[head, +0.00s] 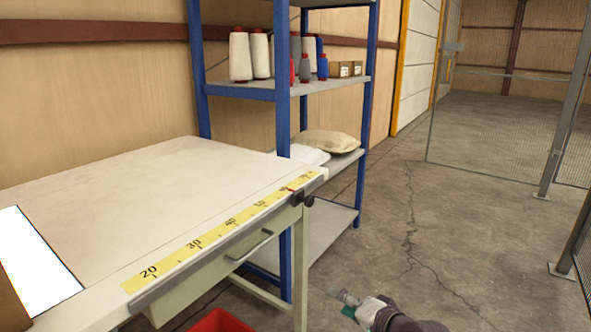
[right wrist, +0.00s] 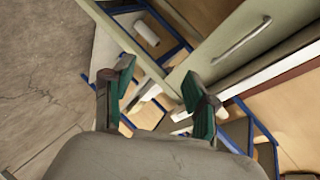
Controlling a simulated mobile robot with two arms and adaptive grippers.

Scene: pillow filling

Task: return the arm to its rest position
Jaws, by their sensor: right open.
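My right gripper (head: 347,302) shows at the bottom of the head view, low over the concrete floor and right of the table. In the right wrist view its two green-padded fingers (right wrist: 160,88) are spread apart with nothing between them. The gripper is apart from the table and the shelf. My left gripper is not in view.
The work table (head: 140,190) with a yellow ruler strip (head: 225,232) and a drawer handle (head: 250,247) fills the left. A blue shelf rack (head: 284,120) with thread cones and pillows stands behind it. A red bin (head: 220,321) is below. Floor at right is clear up to the mesh fence (head: 500,120).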

